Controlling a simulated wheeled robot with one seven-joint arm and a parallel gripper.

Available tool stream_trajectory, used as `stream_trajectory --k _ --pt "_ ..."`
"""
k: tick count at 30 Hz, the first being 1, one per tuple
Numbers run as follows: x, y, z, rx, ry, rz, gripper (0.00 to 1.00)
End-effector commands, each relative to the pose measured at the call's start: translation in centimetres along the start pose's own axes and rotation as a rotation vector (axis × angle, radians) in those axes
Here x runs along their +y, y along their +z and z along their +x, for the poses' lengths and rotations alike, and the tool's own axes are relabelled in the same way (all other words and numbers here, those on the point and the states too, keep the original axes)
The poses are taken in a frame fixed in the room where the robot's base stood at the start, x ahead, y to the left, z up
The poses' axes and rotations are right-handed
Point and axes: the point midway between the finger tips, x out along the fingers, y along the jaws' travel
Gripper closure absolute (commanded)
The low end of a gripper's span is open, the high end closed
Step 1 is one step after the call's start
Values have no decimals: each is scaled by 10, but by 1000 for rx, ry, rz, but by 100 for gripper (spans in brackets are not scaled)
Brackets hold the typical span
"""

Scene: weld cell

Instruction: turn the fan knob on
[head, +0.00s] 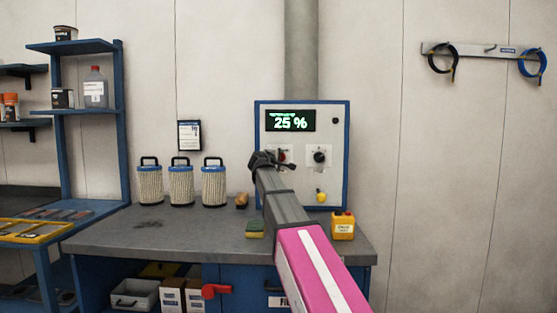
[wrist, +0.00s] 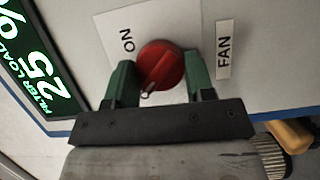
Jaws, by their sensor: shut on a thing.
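The control panel (head: 341,140) is a white, blue-edged box on the wall behind the bench. The red fan knob (wrist: 161,67) is on its face, with an "ON" mark (wrist: 128,40) and a "FAN" label (wrist: 224,50) around it. In the head view the red knob is mostly hidden by my gripper (head: 268,158). In the wrist view my gripper (wrist: 160,82) has its green fingers on both sides of the red knob, shut on it. The knob's pale pointer points toward the lower left in the wrist view, not at "ON".
The display (head: 290,121) reads 25 %. A black knob (head: 319,157) and a yellow knob (head: 321,197) are on the panel. Filter cartridges (head: 181,186) stand left on the bench (head: 180,237), and a yellow container (head: 343,226) stands at right.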

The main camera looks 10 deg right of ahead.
Motion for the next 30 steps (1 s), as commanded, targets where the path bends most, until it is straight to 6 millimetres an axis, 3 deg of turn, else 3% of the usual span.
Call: stream_trajectory --k 8,30 --pt "1 0 0 -1 -59 140 74" --pt "5 3 1 -2 -325 781 74"
